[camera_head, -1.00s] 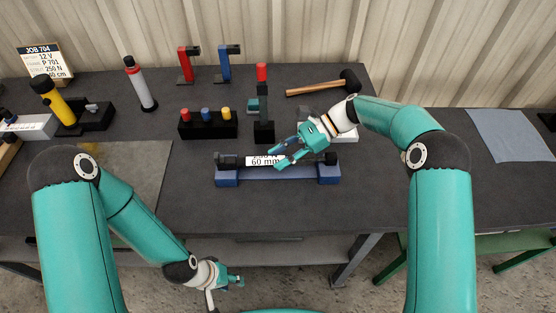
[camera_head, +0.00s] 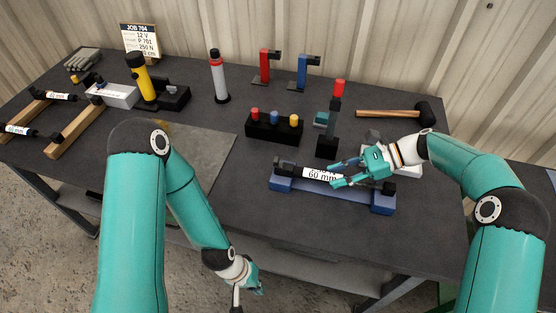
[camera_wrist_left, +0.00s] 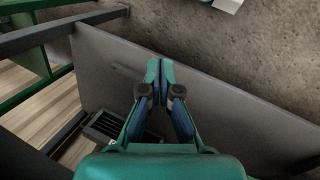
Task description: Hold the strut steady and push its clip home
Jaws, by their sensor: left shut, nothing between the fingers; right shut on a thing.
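The strut (camera_head: 318,174), a dark rod with a white label ending in "60 mm", lies level in a blue cradle (camera_head: 332,196). My right gripper (camera_head: 341,173) reaches in from the right and is shut on the strut at the right part of its label; its hand hides some of the strut's right end. The strut's clips are too small to make out. My left gripper (camera_head: 258,291) hangs low in front of the bench, away from the strut, shut and empty. Its closed fingers (camera_wrist_left: 159,85) show in the left wrist view, with no strut there.
More struts lie on wooden rails (camera_head: 75,131) at the left. A bare grey mat (camera_head: 205,160) lies left of the cradle.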

